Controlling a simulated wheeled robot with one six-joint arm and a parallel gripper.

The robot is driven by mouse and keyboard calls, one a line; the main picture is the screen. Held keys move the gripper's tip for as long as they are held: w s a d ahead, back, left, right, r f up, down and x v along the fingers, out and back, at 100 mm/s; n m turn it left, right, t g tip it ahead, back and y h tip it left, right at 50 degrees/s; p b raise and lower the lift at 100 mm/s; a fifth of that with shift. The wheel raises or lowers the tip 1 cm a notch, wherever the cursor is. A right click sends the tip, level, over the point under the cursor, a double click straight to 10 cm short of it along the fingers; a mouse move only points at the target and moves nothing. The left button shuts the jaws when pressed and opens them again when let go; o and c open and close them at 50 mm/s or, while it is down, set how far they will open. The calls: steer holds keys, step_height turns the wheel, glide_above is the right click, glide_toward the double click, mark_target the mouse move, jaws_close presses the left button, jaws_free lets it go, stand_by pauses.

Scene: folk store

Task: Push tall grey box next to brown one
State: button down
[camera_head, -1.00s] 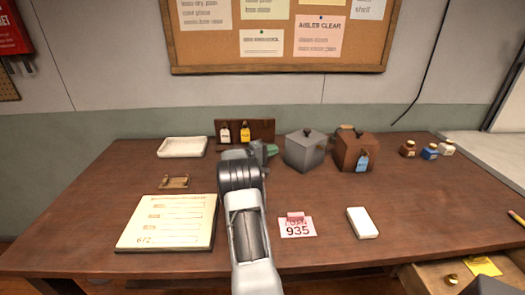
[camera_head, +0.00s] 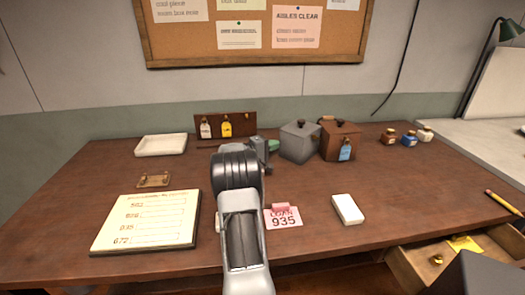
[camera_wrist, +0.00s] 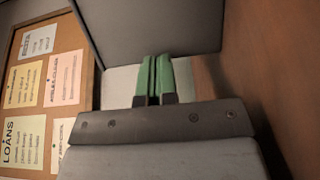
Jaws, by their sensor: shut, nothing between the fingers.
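The grey box (camera_head: 299,144), with a dark knob on its lid, stands upright on the desk. The brown box (camera_head: 338,145), with a blue tag (camera_head: 345,150), stands just to its right. No clear gap shows between them in the head view; I cannot tell whether they touch. My gripper (camera_head: 273,146) is shut and empty, its green fingertips at the grey box's left side. In the wrist view the shut green fingers (camera_wrist: 153,80) point at a large grey surface, probably the grey box; contact is unclear.
A wooden rack (camera_head: 226,125) with two small bottles stands behind my gripper, and a white tray (camera_head: 161,145) is left of it. Small ink bottles (camera_head: 408,138) stand on the right. A white block (camera_head: 347,209) and a number card (camera_head: 283,217) lie in front.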

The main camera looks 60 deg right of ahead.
steer(key=shift+s+d, duration=0.25)
steer(key=shift+s, duration=0.6)
steer(key=shift+w, duration=0.15)
steer(key=w, duration=0.1)
steer(key=w+a+b, duration=0.1)
steer(key=w+b, duration=0.1)
steer(key=shift+w+a+f, duration=0.2)
steer(key=shift+w+a, duration=0.05)
steer(key=shift+w, duration=0.1)
steer(key=v, duration=0.9)
steer(key=shift+w+a+r, duration=0.15)
steer(key=shift+a+r, duration=0.05)
steer(key=shift+a, duration=0.2)
